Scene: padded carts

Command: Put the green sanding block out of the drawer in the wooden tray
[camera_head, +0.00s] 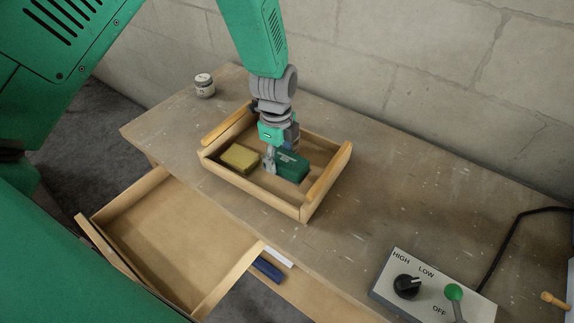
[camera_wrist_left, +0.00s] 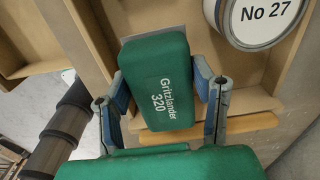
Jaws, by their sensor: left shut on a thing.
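The green sanding block (camera_head: 292,167) is inside the wooden tray (camera_head: 328,187), right of a yellow block (camera_head: 240,158). In the left wrist view the sanding block (camera_wrist_left: 157,82) shows its lettering, "Gritzlander 320". My left gripper (camera_head: 270,165) reaches down from above into the tray and is shut on the sanding block, with its fingers at two opposite sides. I cannot tell whether the block touches the tray floor. The drawer (camera_head: 170,240) stands open at the left of the bench, and its visible floor is bare. My right gripper is not in view.
A small pale jar (camera_head: 204,86) stands behind the tray. A control box (camera_head: 432,288) with a knob and green-tipped lever is at the front right, with a black cable. The bench right of the tray is clear.

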